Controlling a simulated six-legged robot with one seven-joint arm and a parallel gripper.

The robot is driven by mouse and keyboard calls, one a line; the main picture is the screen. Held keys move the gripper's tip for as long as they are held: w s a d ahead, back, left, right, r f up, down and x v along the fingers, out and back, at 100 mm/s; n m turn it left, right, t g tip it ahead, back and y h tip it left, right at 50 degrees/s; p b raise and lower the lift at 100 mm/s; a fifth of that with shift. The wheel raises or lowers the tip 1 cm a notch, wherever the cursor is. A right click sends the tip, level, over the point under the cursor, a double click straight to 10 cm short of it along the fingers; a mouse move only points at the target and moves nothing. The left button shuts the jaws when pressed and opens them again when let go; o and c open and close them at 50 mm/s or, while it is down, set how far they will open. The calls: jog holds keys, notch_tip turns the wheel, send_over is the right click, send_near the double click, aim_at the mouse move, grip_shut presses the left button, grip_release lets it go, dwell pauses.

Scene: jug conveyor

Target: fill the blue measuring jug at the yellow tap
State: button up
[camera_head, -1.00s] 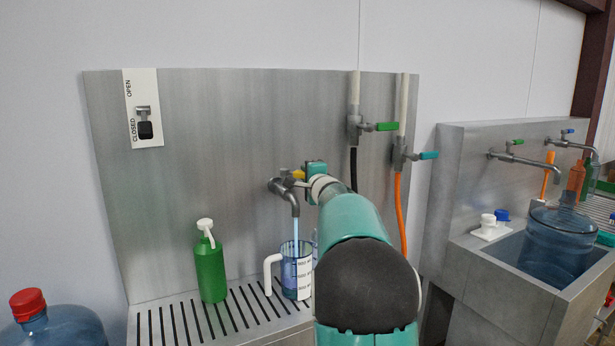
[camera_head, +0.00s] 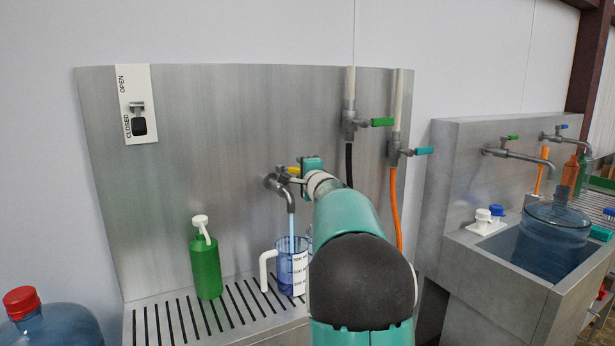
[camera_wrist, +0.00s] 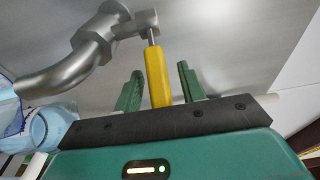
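The blue measuring jug (camera_head: 284,264), translucent with a white handle and white label, stands upright on the slotted drain shelf under the tap spout (camera_head: 288,203). A pale blue stream of water (camera_head: 291,228) runs from the spout into it. The water level is hard to make out, and my arm hides the jug's right side. The yellow tap handle (camera_head: 293,170) also shows in the wrist view (camera_wrist: 158,76), between the green fingers of my gripper (camera_wrist: 160,88). The fingers stand apart, with a visible gap on the handle's right side.
A green pump bottle (camera_head: 206,266) stands left of the jug on the shelf (camera_head: 140,312). A red-capped water bottle (camera_head: 52,322) is at lower left. Green and teal-handled valves (camera_head: 382,122) with hoses are right of the tap. A sink (camera_head: 500,262) holds a large blue bottle (camera_head: 553,240).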

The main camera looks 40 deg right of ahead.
jog(key=v, duration=1.3)
jog(key=shift+s, duration=0.25)
jog(key=shift+s+r, duration=0.1)
dwell(0.8)
